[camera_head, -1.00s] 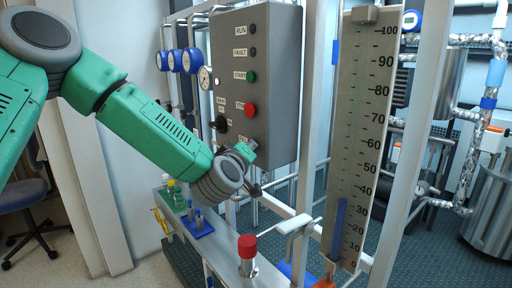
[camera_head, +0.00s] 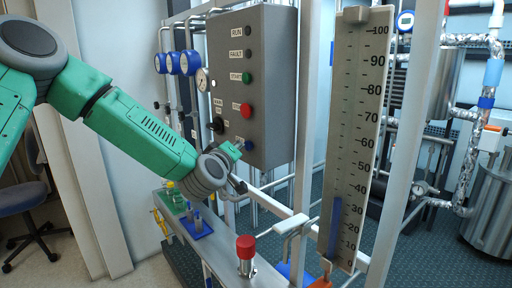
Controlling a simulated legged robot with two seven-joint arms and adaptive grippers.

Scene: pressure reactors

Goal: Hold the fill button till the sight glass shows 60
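The sight glass (camera_head: 358,130) is a tall upright scale marked up to 100. Its blue column (camera_head: 334,222) tops out in the mid 30s. The grey control panel (camera_head: 280,80) carries a blue button (camera_head: 249,145) low on its front, likely the fill button; its label is partly hidden and not readable. My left gripper (camera_head: 240,184) is just below and left of that button and looks apart from it. Its fingers are small, dark and mostly hidden by the wrist, so their opening is unclear. My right gripper is out of view.
A red button (camera_head: 246,110) and a green one (camera_head: 247,77) sit above the blue button. A red-capped fitting (camera_head: 246,247) stands on the lower rail. White frame posts (camera_head: 408,150) flank the sight glass. A green-based bottle (camera_head: 173,195) stands on the ledge.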

